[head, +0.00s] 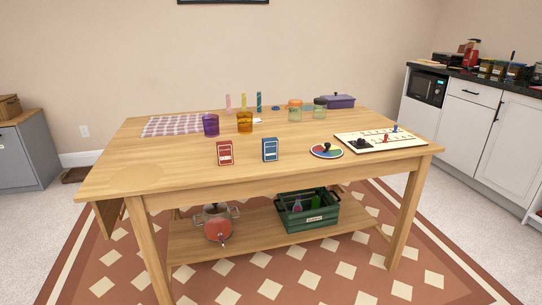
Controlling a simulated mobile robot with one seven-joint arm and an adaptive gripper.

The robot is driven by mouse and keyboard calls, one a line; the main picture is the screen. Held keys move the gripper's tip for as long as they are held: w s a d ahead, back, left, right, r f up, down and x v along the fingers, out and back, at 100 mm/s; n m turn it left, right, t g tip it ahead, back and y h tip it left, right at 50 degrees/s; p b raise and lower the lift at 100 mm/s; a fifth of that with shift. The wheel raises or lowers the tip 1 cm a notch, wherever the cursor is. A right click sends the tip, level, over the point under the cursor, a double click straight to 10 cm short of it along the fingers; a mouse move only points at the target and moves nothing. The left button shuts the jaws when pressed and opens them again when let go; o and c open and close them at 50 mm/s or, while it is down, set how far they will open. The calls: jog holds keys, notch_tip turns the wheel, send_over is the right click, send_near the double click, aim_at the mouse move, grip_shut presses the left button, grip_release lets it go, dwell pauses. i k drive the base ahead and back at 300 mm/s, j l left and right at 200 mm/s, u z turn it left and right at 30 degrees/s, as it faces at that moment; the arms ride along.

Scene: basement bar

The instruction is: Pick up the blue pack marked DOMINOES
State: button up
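A small blue pack (270,150) stands upright near the front edge of the wooden table (170,176), around the middle. It has a pale label on its face, too small to read. A similar red pack (225,152) stands upright to its left, with a gap between them. Nothing covers the front of the blue pack. My gripper is not in view.
A round coloured disc (326,151) and a white board with small pieces (352,143) lie right of the blue pack. Purple (211,125) and amber (245,122) cups stand behind the packs. Jars (295,111) stand further back. The table's left front is clear.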

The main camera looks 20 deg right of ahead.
aim_at(269, 146)
jog(key=i+z, duration=0.4)
jog(key=i+j+z, duration=0.2)
jog(key=z, duration=0.15)
jog(key=i+j+z, duration=0.25)
jog(key=z, duration=0.15)
jog(key=i, duration=0.1)
